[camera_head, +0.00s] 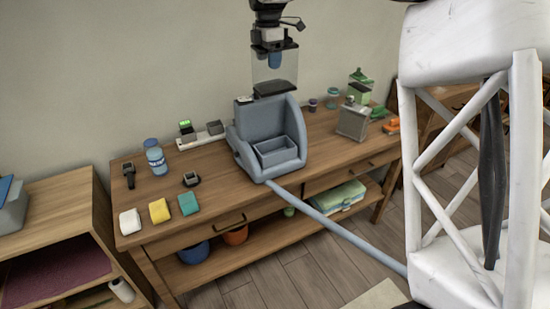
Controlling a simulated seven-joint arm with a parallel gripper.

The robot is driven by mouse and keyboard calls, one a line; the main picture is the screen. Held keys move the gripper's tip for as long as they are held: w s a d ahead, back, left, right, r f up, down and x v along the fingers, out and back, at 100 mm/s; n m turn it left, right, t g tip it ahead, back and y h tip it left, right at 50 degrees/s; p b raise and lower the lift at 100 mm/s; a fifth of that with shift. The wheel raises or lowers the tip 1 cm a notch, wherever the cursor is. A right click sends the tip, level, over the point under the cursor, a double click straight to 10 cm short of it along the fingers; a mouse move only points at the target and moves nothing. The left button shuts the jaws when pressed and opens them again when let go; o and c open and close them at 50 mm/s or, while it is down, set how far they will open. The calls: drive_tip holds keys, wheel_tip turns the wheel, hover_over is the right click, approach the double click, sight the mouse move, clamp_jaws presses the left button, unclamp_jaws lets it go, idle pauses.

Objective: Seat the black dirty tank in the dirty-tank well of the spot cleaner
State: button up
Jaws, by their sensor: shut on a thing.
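The spot cleaner (244,138) is a grey-blue machine standing on the wooden table. An open rectangular well (277,153) shows low at its front; I cannot tell whether this is the dirty-tank well. My gripper (272,44) is above the machine, pointing down and shut on the top of the dirty tank (276,89). The tank looks upright, with a clear body, dark top and black base, and a blue part inside. In this view its base appears just above or in front of the machine's upper back; the exact gap is hard to tell. The fingertips are too small to see clearly.
A blue-labelled bottle (155,157), a watch and several coloured sponges (159,210) lie left on the table (225,190). A grey container (352,120) and green-topped bottle (360,88) stand right.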

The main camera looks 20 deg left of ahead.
wheel_tip(320, 180, down, 24)
idle(1.0)
drive_tip(key=shift+f, duration=2)
drive_tip(key=shift+f, duration=0.1)
drive_tip(key=o, duration=1)
wheel_tip(320, 180, up, 12)
drive_tip(key=shift+r, duration=0.1)
